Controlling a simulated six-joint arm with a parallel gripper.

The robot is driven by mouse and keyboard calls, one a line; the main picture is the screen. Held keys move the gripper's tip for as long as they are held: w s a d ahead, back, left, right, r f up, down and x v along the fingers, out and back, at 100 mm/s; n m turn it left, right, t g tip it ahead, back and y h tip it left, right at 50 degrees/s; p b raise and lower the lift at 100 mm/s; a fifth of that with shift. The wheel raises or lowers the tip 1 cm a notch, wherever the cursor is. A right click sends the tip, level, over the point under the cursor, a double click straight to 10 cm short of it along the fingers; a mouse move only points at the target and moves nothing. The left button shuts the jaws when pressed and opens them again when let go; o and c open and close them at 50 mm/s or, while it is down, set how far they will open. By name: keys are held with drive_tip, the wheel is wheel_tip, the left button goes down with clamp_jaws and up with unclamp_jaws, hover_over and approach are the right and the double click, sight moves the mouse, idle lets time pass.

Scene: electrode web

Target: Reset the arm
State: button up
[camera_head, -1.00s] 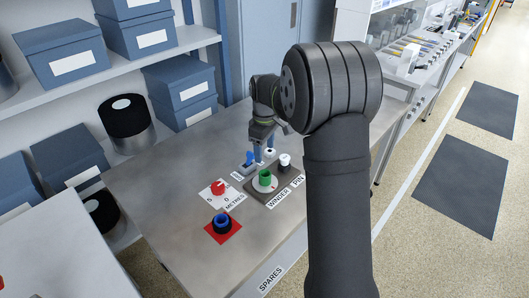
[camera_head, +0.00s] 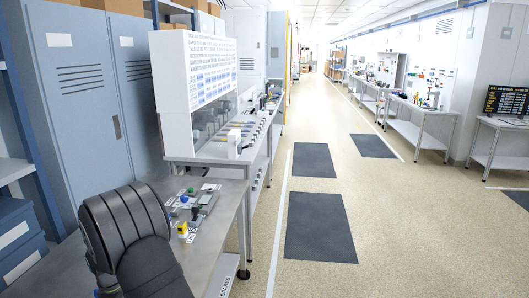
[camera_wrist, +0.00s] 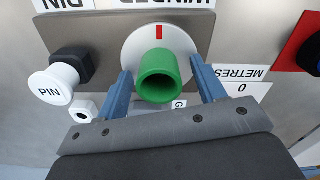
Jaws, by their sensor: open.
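In the wrist view, my gripper (camera_wrist: 161,72) is open, with one blue finger on each side of a green knob (camera_wrist: 160,77). The knob stands on a round white dial (camera_wrist: 143,41) with a red mark, on the dark winder plate (camera_wrist: 103,34). A gap shows between the right finger and the knob; the left finger is closer, and I cannot tell whether it touches. A white PIN knob (camera_wrist: 52,86) is to the left.
In the head view, the bench (camera_head: 218,232) carries a plate with small coloured parts (camera_head: 190,203). Blue lockers (camera_head: 115,95) and a white cabinet (camera_head: 200,95) stand behind. The aisle with dark mats (camera_head: 318,228) is clear. A red plate (camera_wrist: 299,38) is at the wrist view's right.

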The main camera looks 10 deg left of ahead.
drive_tip(key=shift+r, duration=2.1)
drive_tip(key=shift+f, duration=0.1)
